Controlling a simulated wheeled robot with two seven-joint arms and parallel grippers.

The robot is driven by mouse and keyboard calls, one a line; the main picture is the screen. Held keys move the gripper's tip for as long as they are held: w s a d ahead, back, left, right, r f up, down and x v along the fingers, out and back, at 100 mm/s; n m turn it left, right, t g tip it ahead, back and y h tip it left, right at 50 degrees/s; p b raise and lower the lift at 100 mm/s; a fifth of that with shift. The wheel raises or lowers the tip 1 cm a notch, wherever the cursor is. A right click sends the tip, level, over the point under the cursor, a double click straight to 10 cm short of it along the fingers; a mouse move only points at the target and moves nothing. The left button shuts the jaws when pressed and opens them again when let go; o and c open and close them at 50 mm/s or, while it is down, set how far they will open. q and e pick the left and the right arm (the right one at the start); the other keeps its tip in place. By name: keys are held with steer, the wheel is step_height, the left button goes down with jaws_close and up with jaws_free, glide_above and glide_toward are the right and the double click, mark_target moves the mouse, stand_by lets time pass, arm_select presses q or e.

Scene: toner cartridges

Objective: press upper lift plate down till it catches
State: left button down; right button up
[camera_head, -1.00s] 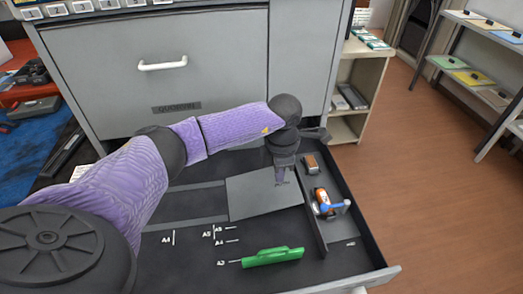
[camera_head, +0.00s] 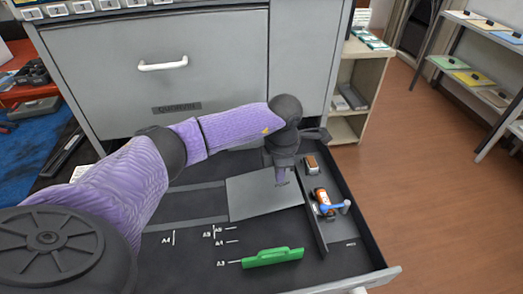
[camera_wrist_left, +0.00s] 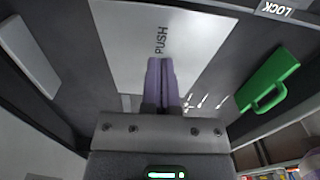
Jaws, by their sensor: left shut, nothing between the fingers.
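The lift plate (camera_head: 252,202) is a flat light-grey plate lying in the open drawer. In the left wrist view the plate (camera_wrist_left: 125,50) carries the word PUSH. My left gripper (camera_head: 282,183) points down over the plate's right part, in front of the drawer unit. Its purple fingers (camera_wrist_left: 160,63) are shut together and empty, with the tips just by the PUSH lettering. I cannot tell whether the tips touch the plate. The catch under the plate is not visible. My right gripper is not in view.
A green handled piece (camera_head: 272,257) sits at the drawer's front, near white size marks. A side compartment on the right holds an orange-and-white item (camera_head: 322,200) with a blue part. The drawer's front wall (camera_head: 350,282) and the cabinet (camera_head: 190,90) bound the space.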

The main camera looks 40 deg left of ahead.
mark_target(279, 186)
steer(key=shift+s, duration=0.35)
arm_select(q)
steer(key=shift+f, duration=0.15)
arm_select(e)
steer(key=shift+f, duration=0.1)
